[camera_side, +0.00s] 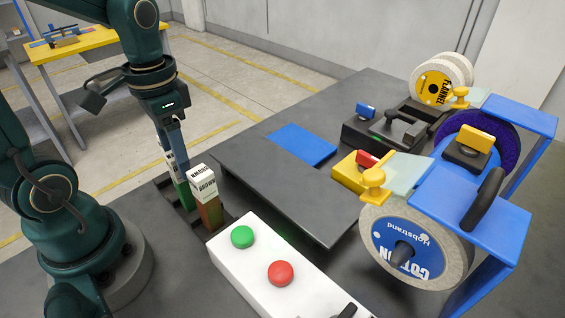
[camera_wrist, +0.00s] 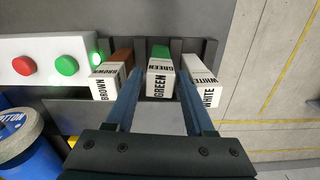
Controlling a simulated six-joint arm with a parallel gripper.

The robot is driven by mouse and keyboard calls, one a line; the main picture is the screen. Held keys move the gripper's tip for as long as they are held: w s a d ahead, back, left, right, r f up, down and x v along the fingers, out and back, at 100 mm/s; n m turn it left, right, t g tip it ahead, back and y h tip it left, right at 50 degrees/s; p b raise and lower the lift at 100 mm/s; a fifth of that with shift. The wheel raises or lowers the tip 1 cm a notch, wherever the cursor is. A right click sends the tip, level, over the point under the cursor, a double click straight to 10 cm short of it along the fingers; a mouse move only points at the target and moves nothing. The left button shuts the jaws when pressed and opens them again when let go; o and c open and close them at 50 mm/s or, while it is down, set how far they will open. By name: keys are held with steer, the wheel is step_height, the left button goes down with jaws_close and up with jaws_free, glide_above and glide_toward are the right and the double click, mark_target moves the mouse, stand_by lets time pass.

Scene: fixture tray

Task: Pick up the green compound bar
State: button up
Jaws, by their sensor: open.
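The green compound bar (camera_wrist: 160,82) has a white wrapper marked GREEN and a bare green end. It sits in the middle slot of a dark rack, between the brown bar (camera_wrist: 112,75) and the white bar (camera_wrist: 200,80). My gripper (camera_wrist: 158,75) is open, with one blue finger on either side of the green bar. I cannot tell whether the fingers touch it. In the side view my gripper (camera_side: 181,175) is down at the rack, behind the brown bar (camera_side: 207,198). The green bar is mostly hidden there, with a green part (camera_side: 186,195) showing.
A white control box (camera_side: 262,250) with a green button (camera_side: 242,237) and a red button (camera_side: 281,273) stands close to the rack. A dark raised plate (camera_side: 290,185) lies to the right. Buffing wheels, including the COTTON wheel (camera_side: 415,245), stand further right.

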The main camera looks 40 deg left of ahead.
jaws_close()
steer(key=shift+r, duration=0.15)
steer(key=shift+r, duration=0.55)
steer(key=r, duration=0.3)
steer(key=shift+s+a+r, duration=0.1)
steer(key=shift+s+a, duration=0.1)
steer(key=shift+a, duration=0.2)
steer(key=s+a+r, duration=0.6)
steer(key=a, duration=0.2)
steer(key=shift+s+a+r, duration=0.2)
steer(key=shift+s+a, duration=0.05)
steer(key=shift+s, duration=0.05)
